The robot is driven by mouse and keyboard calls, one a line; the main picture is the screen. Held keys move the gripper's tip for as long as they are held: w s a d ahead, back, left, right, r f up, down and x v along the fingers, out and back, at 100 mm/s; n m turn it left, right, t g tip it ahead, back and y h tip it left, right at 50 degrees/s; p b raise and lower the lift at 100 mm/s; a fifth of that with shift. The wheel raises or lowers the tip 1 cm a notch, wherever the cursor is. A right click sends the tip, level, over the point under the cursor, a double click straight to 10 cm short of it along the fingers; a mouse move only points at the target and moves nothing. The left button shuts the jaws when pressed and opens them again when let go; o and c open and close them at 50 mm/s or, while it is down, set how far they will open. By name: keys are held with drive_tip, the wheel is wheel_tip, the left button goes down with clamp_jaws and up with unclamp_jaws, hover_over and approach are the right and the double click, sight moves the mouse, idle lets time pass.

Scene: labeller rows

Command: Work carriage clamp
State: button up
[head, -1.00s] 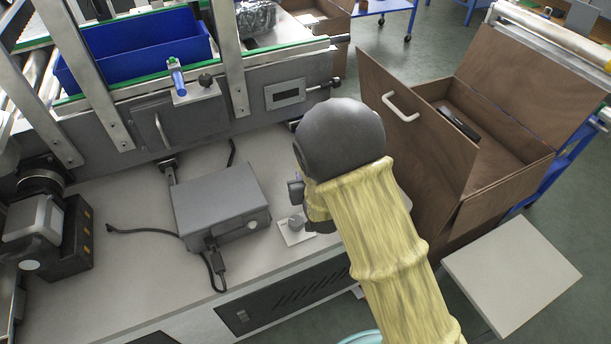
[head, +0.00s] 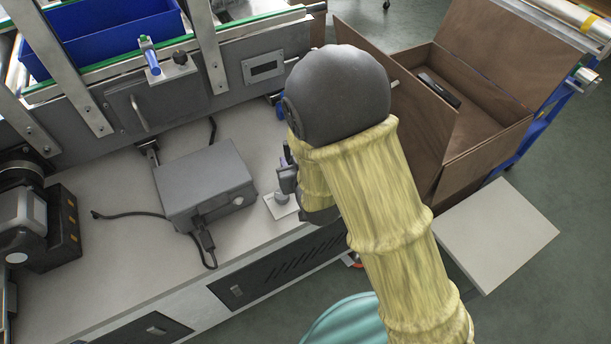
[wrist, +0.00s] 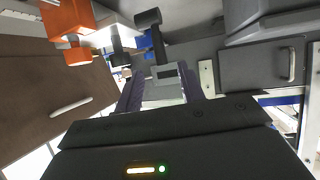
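I cannot tell for sure which part is the carriage clamp. On the machine's green-edged rail in the head view is a bracket with a blue handle (head: 152,62) and a black knob (head: 180,57).
A grey box (head: 205,185) with a black cable sits on the bench. A blue bin (head: 110,35) is on the conveyor. An orange block (wrist: 68,18) is near the fingers in the wrist view.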

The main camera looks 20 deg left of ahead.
drive_tip(key=p+v, duration=0.2)
drive_tip(key=v, duration=0.2)
drive_tip(key=shift+r+p, duration=0.25)
drive_tip(key=shift+p, duration=0.15)
drive_tip(key=p, duration=0.2)
drive_tip(key=shift+s+d+r+p, duration=0.1)
drive_tip(key=shift+r+p, duration=0.05)
drive_tip(key=shift+p, duration=0.2)
drive_tip(key=p, duration=0.2)
drive_tip(key=shift+s+d+r+p, duration=0.1)
drive_tip(key=shift+s+d+p, duration=0.05)
drive_tip(key=shift+s+p, duration=0.2)
drive_tip(key=shift+d+p, duration=0.1)
drive_tip(key=shift+p, duration=0.35)
